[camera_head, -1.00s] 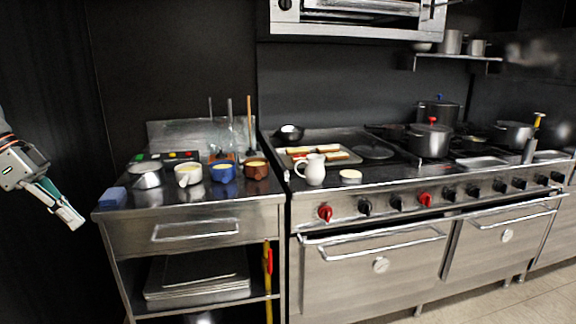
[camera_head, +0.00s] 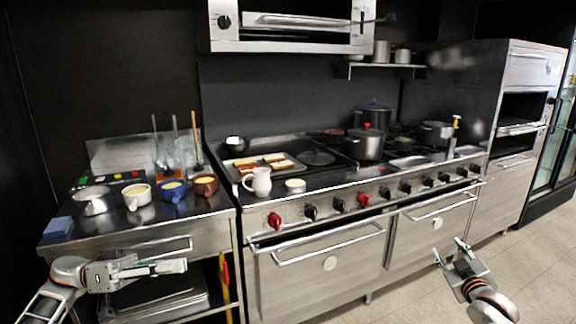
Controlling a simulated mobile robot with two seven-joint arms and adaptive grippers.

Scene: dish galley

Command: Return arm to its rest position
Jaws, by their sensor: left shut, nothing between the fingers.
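My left gripper (camera_head: 180,267) reaches in from the lower left, in front of the steel side counter (camera_head: 140,237) below its top edge. Its fingers point right and are shut with nothing between them. My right gripper (camera_head: 449,251) is at the lower right, in front of the range's oven doors and over the floor. Its two fingers point up and stand apart, with nothing visible between them.
The counter holds a blue sponge (camera_head: 58,227), a metal pan (camera_head: 92,203) and white, blue and brown cups. The range (camera_head: 330,217) holds a white pitcher (camera_head: 259,182), a tray of food (camera_head: 290,161) and several pots. Tiled floor (camera_head: 525,240) lies clear at right.

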